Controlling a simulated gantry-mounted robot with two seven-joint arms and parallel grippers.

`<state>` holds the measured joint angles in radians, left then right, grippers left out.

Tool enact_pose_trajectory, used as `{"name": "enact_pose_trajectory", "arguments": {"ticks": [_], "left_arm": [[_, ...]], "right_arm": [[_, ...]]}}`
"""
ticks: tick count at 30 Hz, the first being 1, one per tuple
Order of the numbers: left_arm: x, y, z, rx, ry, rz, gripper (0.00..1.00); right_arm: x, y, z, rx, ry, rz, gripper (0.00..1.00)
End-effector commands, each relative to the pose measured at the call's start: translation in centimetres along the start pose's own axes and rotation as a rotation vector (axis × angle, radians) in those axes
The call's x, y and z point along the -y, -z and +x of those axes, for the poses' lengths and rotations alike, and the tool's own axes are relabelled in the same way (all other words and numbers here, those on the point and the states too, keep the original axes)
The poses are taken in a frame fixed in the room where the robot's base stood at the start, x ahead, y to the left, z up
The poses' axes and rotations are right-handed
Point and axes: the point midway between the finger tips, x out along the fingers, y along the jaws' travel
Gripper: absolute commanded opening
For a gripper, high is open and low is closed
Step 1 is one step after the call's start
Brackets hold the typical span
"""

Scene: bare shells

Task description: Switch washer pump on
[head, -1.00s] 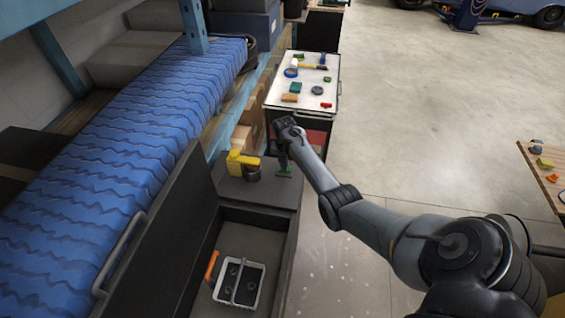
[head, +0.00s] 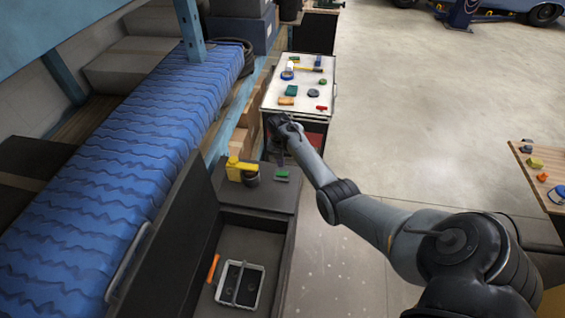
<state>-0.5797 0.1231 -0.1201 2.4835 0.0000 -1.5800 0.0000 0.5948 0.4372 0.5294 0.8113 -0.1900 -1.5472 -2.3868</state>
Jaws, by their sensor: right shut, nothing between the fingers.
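A yellow device (head: 236,166) with a dark round part stands on the dark cabinet top (head: 262,198), left of my right gripper. A small green block-like piece (head: 282,176) with a dark body sits beside it on the same top. No label shows, so I cannot tell which of these is the washer pump or its switch. My right gripper (head: 281,161) is shut and empty, pointing down just above and behind the green piece. It looks apart from it, but its tips are small and dark. My left gripper is out of view.
In front is an open dark compartment with a raised lid (head: 168,245), a grey caddy (head: 241,284) and an orange-handled tool (head: 213,268). A white-topped cart (head: 308,72) with several small items stands behind. Blue ridged rolls lie left; a wooden table (head: 537,172) is at right.

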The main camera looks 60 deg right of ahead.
Motion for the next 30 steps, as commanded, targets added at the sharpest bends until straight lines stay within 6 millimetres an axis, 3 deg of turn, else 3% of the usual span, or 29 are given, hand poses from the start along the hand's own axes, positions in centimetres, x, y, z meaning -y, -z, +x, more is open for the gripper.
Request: {"name": "enact_pose_trajectory", "arguments": {"ticks": [6,13,19,30], "left_arm": [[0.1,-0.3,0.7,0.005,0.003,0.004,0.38],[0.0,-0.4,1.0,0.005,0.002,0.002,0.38],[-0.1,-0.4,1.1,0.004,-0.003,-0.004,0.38],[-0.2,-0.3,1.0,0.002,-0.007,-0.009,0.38]], "right_arm": [[-0.7,-0.1,-4.4,0.005,-0.005,0.001,0.00],[-1.1,0.0,-7.6,0.004,-0.004,0.000,0.00],[-1.1,0.0,-8.7,0.002,-0.001,-0.001,0.00],[-1.1,0.0,-8.9,0.002,-0.002,0.000,0.00]]}}
